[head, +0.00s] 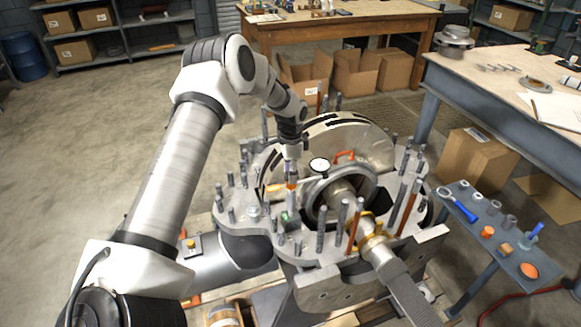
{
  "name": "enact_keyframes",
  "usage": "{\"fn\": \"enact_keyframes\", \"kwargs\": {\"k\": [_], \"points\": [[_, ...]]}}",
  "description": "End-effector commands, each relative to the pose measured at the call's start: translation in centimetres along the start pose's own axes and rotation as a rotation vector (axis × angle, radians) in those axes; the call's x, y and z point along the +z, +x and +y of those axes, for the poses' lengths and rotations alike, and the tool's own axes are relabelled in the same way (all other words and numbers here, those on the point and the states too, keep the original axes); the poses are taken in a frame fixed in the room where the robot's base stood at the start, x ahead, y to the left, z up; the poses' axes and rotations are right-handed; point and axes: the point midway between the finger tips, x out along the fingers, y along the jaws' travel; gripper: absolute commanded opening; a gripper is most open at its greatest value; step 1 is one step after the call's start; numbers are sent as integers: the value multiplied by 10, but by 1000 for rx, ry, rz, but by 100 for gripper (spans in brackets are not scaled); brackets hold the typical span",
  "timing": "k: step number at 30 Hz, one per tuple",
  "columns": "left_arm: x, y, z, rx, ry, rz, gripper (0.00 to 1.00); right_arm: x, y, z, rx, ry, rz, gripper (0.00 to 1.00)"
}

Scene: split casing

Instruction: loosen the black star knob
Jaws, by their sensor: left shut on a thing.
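My left arm comes in from the left and reaches over the open grey casing (236,215). My left gripper (291,178) points down at the casing's near-left part, left of the round white-faced dial (319,165). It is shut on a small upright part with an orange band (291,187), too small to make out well. I cannot make out the black star knob; the fingers may hide it. My right gripper is not in view.
Upright studs surround the shaft (342,200) and large disc (355,145). An orange handle (343,155) stands behind the dial. A small grey side table (462,222) at right holds a blue-handled tool and small parts. A workbench (475,85) stands beyond.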

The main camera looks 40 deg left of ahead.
Motion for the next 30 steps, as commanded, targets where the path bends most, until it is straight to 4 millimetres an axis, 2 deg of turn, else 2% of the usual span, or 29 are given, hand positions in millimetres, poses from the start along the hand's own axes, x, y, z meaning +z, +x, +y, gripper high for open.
{"fn": "enact_keyframes", "kwargs": {"k": [21, 30], "points": [[2, 2, 3, 5, -664, -8, 6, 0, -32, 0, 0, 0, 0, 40], [2, 3, 2, 4, -848, -9, 6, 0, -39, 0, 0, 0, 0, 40]]}}
